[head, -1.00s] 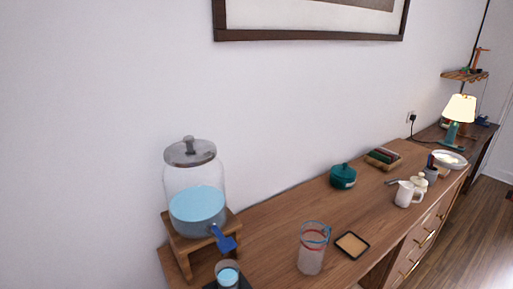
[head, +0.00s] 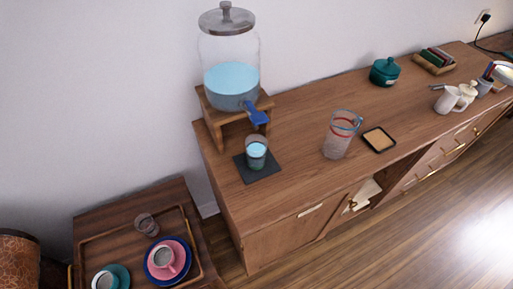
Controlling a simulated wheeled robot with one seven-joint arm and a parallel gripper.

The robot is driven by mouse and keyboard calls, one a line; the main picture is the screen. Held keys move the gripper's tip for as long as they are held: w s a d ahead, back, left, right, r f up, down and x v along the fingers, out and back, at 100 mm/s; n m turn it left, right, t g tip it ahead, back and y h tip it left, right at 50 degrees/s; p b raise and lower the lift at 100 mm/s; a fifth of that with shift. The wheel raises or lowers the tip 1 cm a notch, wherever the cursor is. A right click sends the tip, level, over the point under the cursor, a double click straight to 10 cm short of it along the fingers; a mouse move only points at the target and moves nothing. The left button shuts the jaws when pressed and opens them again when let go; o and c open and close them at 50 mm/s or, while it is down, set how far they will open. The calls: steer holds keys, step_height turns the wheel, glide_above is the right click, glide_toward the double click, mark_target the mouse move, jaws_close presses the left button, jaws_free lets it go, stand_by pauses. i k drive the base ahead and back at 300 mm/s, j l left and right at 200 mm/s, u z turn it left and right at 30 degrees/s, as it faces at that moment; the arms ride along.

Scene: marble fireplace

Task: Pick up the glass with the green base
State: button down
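A glass (head: 256,155) stands upright on a dark square mat (head: 262,175) on the wooden sideboard, below the blue tap of the drink dispenser (head: 230,78). It holds light blue liquid and its lower part looks dark green. A second, clear glass (head: 146,225) is on the wooden tray at lower left; its base colour is too small to tell. My gripper is not in view.
A measuring jug (head: 340,136) and a small black-rimmed square tray (head: 379,140) stand to the right on the sideboard (head: 300,165). A green pot (head: 384,71) is further back. The lower tray (head: 97,243) also holds cups and plates.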

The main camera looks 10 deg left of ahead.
mark_target(255, 144)
steer(key=i+l+u, duration=0.15)
steer(key=l+u, duration=0.25)
steer(key=i+l+u, duration=0.1)
steer(key=l+u, duration=0.65)
steer(key=l, duration=0.15)
